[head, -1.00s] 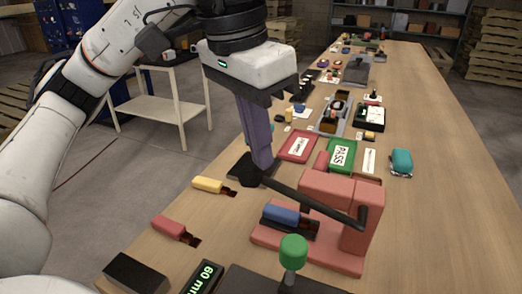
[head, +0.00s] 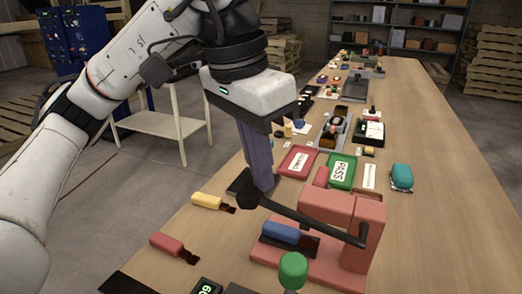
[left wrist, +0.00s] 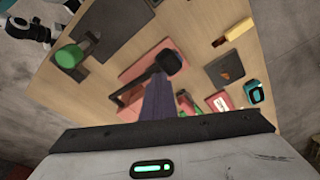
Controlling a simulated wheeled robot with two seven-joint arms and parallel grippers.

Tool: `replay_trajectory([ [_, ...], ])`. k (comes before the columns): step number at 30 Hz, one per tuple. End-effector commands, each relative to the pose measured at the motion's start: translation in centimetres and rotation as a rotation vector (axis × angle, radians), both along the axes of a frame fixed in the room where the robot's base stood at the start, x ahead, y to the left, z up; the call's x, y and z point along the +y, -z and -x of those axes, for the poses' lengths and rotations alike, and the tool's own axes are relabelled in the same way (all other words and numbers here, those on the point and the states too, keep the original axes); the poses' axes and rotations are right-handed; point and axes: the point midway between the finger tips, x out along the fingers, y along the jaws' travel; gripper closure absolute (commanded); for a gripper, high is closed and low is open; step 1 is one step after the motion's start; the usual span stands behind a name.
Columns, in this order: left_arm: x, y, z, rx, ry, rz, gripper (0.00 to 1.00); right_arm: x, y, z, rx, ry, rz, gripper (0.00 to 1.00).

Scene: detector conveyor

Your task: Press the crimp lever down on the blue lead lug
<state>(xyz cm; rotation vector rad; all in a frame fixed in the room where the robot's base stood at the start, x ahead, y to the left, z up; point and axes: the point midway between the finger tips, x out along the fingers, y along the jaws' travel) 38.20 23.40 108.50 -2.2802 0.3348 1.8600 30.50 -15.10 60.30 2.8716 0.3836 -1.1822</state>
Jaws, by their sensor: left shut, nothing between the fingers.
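The red crimp press (head: 345,215) stands on the bench, with its long black lever (head: 310,223) reaching left to a dark knob (head: 247,199). The blue lead lug (head: 281,232) lies in the press, under the lever. My left gripper (head: 264,188) is shut and empty, with its fingers pointing down at the knob end of the lever. The fingertips overlap the lever end; I cannot tell whether they touch. In the left wrist view, the knob (left wrist: 172,62) is just beyond the fingers (left wrist: 157,98). My right gripper is not in the head view.
A yellow lug (head: 208,201) and a red lug (head: 168,244) lie left of the press. A green knob (head: 292,270) stands in front. Behind are a red tray (head: 284,167), a green PASS tray (head: 350,160) and a teal object (head: 402,178).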

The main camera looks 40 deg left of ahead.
Motion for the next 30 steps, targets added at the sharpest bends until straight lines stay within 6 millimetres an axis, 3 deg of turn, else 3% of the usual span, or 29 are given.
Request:
replay_trajectory([
  [1,0.1,-1.1,0.1,0.004,0.001,-0.003,1.00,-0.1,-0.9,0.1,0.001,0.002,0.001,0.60],
  [8,0.2,-3.4,0.1,0.005,-0.001,-0.005,1.00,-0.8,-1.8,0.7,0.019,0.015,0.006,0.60],
  [24,0.2,-8.8,0.1,0.003,-0.002,-0.005,1.00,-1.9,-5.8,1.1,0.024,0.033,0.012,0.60],
  [30,0.1,-9.1,0.1,0.003,-0.002,-0.005,1.00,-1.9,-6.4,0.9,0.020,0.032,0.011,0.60],
])
